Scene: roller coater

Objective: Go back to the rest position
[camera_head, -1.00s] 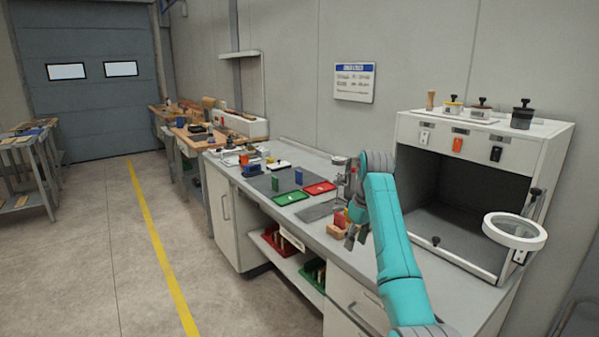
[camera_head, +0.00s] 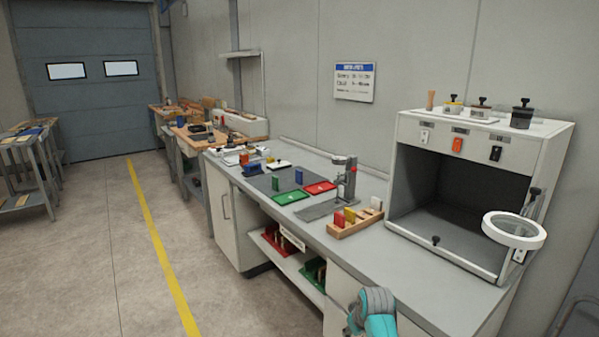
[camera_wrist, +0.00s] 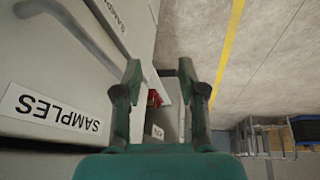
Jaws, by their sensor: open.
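My gripper (camera_wrist: 160,85) shows in the wrist view with its two dark green fingers spread apart and nothing between them. Beyond the fingers are the cabinet front, part of the lower shelf and the floor. In the head view, my teal and grey arm shows only at the bottom edge, in front of the bench's drawers. The gripper itself cannot be made out there.
The grey bench (camera_head: 400,262) carries a wooden rack (camera_head: 352,228) with coloured pieces, a grey press (camera_head: 344,180), a green tray (camera_head: 291,197) and a red tray (camera_head: 320,187). A white booth (camera_head: 536,165) stands at right.

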